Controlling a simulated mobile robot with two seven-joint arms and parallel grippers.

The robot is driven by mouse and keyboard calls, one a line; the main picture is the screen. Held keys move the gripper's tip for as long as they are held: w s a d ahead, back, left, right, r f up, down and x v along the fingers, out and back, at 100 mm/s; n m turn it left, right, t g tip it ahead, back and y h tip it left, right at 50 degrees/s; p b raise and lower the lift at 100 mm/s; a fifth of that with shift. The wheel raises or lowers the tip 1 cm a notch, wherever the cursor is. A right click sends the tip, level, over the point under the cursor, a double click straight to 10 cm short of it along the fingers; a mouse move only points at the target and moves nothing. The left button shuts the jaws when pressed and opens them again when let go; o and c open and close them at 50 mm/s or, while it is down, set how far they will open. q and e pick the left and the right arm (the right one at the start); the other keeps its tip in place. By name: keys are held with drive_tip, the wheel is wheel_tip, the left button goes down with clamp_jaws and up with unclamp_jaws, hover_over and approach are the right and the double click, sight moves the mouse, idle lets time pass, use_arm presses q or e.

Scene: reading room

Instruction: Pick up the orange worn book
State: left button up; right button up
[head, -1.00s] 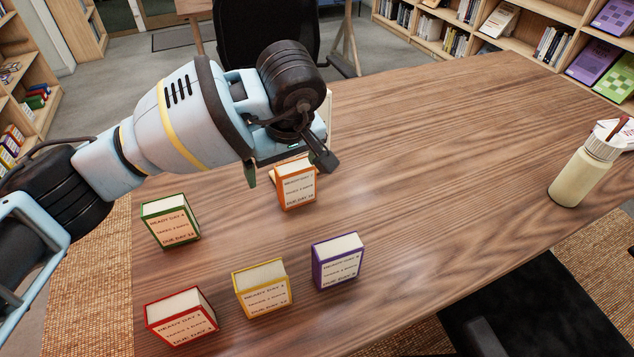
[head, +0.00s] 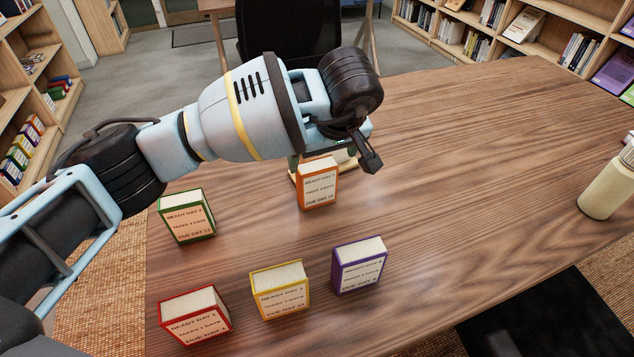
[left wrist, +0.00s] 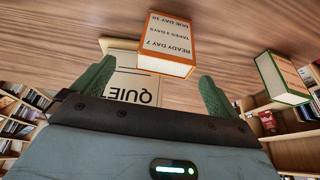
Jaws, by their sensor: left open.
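The orange book (head: 318,187) stands upright on the wooden table, its labelled face toward me in the head view. In the left wrist view the orange book (left wrist: 168,42) appears upside down, just ahead of the gap between my fingertips. My left gripper (left wrist: 156,86) is open, with its two green fingers apart and nothing held between them. In the head view my left gripper (head: 322,160) is just behind and above the orange book, its fingers mostly hidden by the wrist. My right gripper is in neither view.
A green book (head: 187,217) stands left of the orange one. Red (head: 195,316), yellow (head: 280,291) and purple (head: 359,266) books stand nearer. A QUIET sign (left wrist: 135,88) is close to my fingers. A bottle (head: 606,188) stands far right. The table's right middle is clear.

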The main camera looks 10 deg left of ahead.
sight(317, 165)
use_arm(q)
drive_tip(key=x, duration=0.5)
drive_tip(key=shift+s+a, duration=0.15)
drive_tip(key=shift+a, duration=0.15)
drive_tip(key=c, duration=1.2)
